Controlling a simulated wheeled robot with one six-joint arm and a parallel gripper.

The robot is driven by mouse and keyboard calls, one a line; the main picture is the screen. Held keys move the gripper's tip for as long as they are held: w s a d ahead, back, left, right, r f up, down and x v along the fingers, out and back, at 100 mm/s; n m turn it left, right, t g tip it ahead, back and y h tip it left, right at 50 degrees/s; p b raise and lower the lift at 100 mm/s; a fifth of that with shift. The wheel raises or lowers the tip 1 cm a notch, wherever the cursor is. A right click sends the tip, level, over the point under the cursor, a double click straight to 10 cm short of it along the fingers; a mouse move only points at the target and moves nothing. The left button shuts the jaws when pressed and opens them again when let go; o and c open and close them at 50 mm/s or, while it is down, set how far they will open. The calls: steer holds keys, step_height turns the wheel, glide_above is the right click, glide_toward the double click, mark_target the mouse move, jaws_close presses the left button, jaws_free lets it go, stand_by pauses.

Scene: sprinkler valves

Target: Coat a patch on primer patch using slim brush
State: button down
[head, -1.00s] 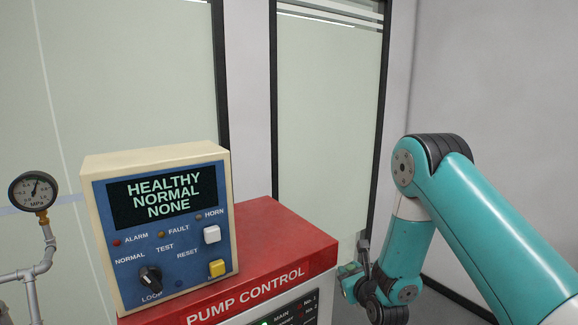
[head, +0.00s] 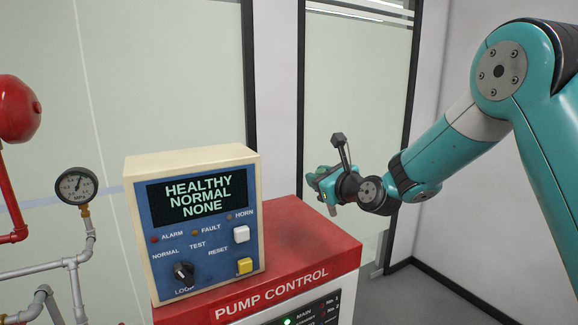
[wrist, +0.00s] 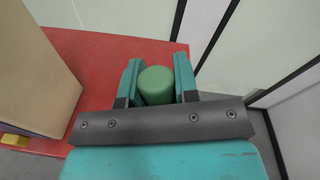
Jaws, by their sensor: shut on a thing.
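My gripper (head: 324,184) is raised above the right part of the red cabinet top, behind and to the right of the pump control box. In the wrist view my gripper (wrist: 158,85) is shut on a green cylinder (wrist: 160,80) with a smooth rounded end, held between the two teal fingers. No bristles show on it, so I cannot tell whether it is the slim brush. I cannot make out a primer patch in either view.
The cream and blue control box (head: 197,225) stands on the red cabinet top (head: 310,245). Red and grey pipes with a pressure gauge (head: 77,186) are at the left. Glass panels (head: 350,120) stand behind. The cabinet top's right part is clear.

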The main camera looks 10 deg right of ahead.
steer(key=s+a+r+n+y, duration=0.2)
steer(key=a+r, duration=0.2)
steer(key=a, duration=0.1)
steer(key=shift+g, duration=0.3)
step_height(320, 180, down, 5)
steer(key=b, duration=0.5)
steer(key=shift+r, duration=0.2)
